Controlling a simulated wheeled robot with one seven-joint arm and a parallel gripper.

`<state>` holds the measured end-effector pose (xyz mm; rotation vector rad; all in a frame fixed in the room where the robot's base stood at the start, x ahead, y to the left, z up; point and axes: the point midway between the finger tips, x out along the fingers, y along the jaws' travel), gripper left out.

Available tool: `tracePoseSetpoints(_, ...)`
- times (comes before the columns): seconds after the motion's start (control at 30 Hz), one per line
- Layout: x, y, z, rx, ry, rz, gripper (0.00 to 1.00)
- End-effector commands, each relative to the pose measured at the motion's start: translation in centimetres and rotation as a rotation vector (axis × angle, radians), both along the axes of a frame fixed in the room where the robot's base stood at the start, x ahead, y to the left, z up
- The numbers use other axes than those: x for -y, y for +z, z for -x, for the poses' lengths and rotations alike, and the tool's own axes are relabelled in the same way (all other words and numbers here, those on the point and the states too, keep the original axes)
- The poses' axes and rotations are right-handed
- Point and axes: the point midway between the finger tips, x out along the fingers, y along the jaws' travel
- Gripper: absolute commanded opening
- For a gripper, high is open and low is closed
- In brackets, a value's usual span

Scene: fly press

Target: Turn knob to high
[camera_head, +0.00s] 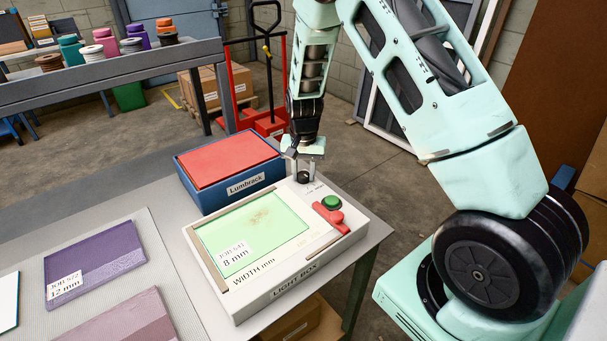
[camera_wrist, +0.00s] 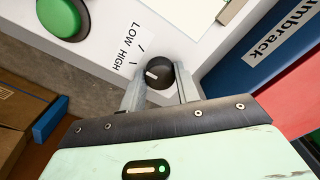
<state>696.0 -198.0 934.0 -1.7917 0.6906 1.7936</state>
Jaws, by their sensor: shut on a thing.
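The light box (camera_head: 290,272) is a cream-white case with a glowing green panel on the bench. Its small black round knob (camera_wrist: 160,73) sits near the box's far corner; the knob also shows in the head view (camera_head: 303,178). A white mark on the knob points left in the wrist view, roughly toward the tick nearer the word HIGH. The LOW HIGH label (camera_wrist: 122,45) lies beside it. My gripper (camera_head: 303,172) is over that corner, its two grey fingers (camera_wrist: 160,88) shut on opposite sides of the knob.
A green button (camera_head: 331,202) and a red handle-like part (camera_head: 327,214) are close to the knob on the box. A blue Lumbrack box (camera_head: 232,196) with a red top stands just behind. A purple board (camera_head: 94,262) lies at left. A red pallet truck (camera_head: 270,123) is beyond.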

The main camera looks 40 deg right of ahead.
Motion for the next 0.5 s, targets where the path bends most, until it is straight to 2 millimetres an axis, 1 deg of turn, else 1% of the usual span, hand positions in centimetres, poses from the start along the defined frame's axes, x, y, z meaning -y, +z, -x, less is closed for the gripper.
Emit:
tracePoseSetpoints(0.2, 0.09, 0.01, -0.11, 0.004, 0.195, 0.001, 0.09)
tracePoseSetpoints(0.5, 0.11, 0.05, -0.11, 0.004, 0.402, 0.002, 0.09)
